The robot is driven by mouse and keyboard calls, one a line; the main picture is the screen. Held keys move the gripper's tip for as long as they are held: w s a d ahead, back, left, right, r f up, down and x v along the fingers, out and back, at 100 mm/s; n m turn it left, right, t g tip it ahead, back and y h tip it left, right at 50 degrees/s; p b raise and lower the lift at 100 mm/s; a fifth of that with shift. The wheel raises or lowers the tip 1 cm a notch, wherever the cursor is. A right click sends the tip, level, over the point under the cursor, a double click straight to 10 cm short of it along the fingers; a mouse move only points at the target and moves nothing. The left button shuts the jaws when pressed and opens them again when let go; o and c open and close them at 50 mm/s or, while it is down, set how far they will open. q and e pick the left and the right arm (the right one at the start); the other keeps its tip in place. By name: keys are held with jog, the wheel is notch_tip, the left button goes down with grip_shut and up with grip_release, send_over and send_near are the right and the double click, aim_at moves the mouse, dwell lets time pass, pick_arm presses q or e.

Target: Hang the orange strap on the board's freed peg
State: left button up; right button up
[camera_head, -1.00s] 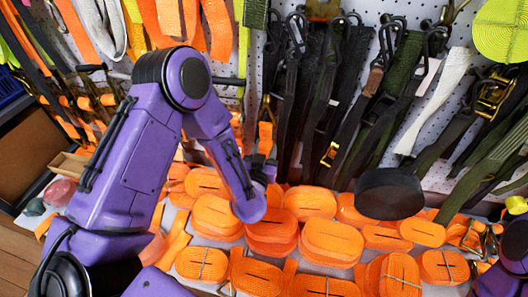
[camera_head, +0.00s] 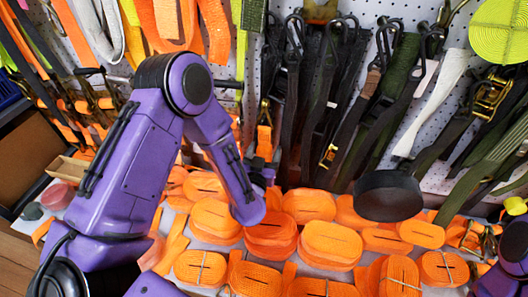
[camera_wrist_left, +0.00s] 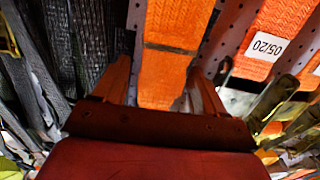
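My left gripper (camera_head: 266,172) is mostly hidden behind my purple forearm, close to the perforated board (camera_head: 305,170). An orange strap (camera_head: 265,142) shows just above it. In the left wrist view my gripper (camera_wrist_left: 162,80) has its fingers apart, with an orange strap (camera_wrist_left: 172,30) running between them. A narrow gap shows on the strap's left side, and I cannot tell if it touches the right finger. The freed peg cannot be made out. My right gripper is out of view; only part of that arm shows at the bottom right.
Dark straps (camera_head: 320,100) with hooks hang right of my gripper. A round dark pad (camera_head: 388,195) stands out before the board. Orange strap rolls (camera_head: 330,240) cover the shelf below. Another orange strap (camera_wrist_left: 265,45) with a white label hangs close on the right in the wrist view.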

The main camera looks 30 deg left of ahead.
pick_arm(q)
jog(key=v, duration=1)
jog(key=shift+s, duration=0.3)
